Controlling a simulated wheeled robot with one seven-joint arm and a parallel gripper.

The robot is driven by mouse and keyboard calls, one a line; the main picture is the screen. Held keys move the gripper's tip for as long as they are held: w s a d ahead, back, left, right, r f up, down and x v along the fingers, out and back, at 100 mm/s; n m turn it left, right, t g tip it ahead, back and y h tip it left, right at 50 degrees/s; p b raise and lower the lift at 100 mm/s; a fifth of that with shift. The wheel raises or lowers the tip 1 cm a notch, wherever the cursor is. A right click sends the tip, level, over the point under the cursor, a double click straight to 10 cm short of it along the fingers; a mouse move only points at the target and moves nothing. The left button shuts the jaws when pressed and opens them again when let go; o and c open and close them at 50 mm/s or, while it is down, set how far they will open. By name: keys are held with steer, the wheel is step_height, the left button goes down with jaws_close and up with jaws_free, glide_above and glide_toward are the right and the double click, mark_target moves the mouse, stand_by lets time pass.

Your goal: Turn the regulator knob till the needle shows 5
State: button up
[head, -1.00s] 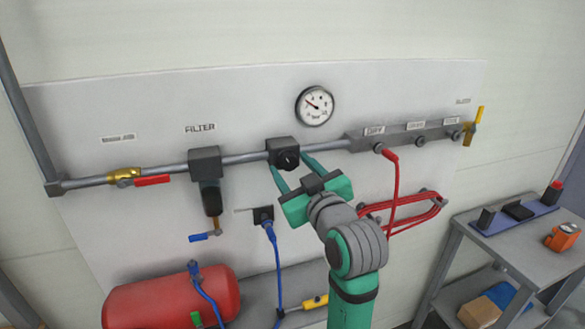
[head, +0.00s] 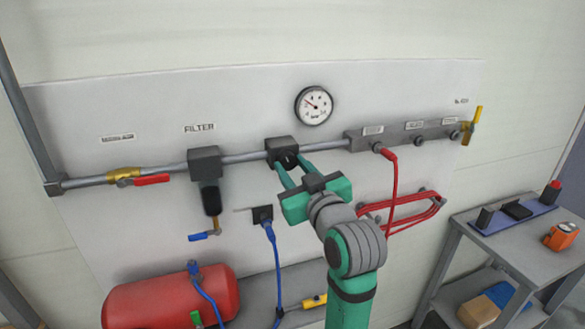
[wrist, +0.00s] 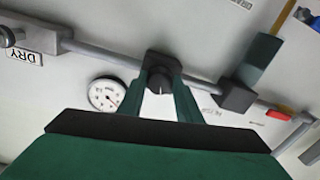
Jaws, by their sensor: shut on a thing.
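The black regulator knob (head: 289,161) sits on the front of the dark regulator block (head: 282,144) on the grey pipe. It also shows in the wrist view (wrist: 160,84), with a light mark on its face. My gripper (head: 290,164) is shut on the knob, one green finger on each side. The round white pressure gauge (head: 314,105) hangs on the panel above and right of the regulator. Its needle points to the upper left in the head view; the numbers are too small to read. The gauge also shows in the wrist view (wrist: 106,94).
Left of the regulator is the filter (head: 205,162), then a valve with a red lever (head: 152,180). An outlet manifold (head: 405,134) with a red hose (head: 394,200) is to the right. A red tank (head: 170,298) and a grey cart (head: 500,235) stand below.

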steer(key=m, duration=0.5)
steer(key=shift+a, duration=0.15)
steer(key=shift+m, duration=2.4)
steer(key=shift+t, duration=0.3)
steer(key=o, duration=1)
steer(key=shift+o, duration=0.2)
steer(key=shift+s, duration=0.1)
steer(key=v, duration=1)
steer(key=shift+s, duration=0.3)
